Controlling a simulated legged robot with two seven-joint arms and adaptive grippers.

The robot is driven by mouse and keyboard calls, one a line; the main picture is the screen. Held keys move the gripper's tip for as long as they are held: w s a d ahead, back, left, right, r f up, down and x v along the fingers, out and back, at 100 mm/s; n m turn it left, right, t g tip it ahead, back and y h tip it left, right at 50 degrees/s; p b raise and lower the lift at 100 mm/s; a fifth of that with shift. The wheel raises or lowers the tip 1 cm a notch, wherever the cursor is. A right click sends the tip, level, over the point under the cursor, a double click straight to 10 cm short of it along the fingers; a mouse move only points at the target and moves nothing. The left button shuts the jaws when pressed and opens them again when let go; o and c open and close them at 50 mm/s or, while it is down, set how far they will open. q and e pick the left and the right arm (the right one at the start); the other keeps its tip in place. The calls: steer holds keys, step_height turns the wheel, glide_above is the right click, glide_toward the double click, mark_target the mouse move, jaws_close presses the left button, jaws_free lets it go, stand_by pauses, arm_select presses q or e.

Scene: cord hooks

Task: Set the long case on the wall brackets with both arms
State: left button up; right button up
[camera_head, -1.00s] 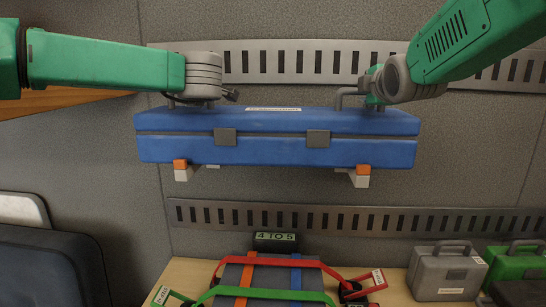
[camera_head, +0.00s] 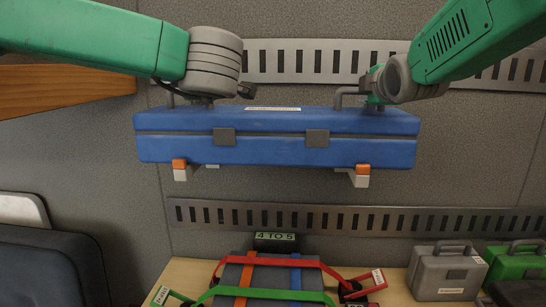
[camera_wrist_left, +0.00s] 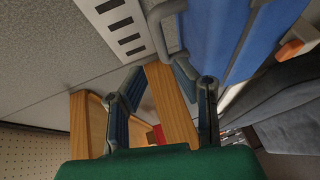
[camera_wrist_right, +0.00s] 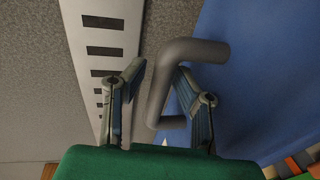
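The long blue case (camera_head: 275,122) lies level against the wall. Its underside appears to rest on two white brackets with orange tips, the left one (camera_head: 180,171) and the right one (camera_head: 361,175). A grey handle stands at each end of the top, the left handle (camera_head: 170,95) and the right handle (camera_head: 346,93). My left gripper (camera_wrist_left: 160,78) is open, with the left handle ahead of its fingers and not held. My right gripper (camera_wrist_right: 155,85) has its fingers apart, with the right handle between them. Contact there cannot be made out.
Slotted metal rails run along the wall above (camera_head: 310,61) and below (camera_head: 330,219) the case. A bench below carries a strapped dark case (camera_head: 270,275), a grey case (camera_head: 445,275) and a green case (camera_head: 515,266). A wooden board (camera_head: 60,92) is at the left.

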steer(key=a+v, duration=0.1)
steer(key=v, duration=1)
steer(key=shift+s+d, duration=0.3)
steer(key=shift+d, duration=0.15)
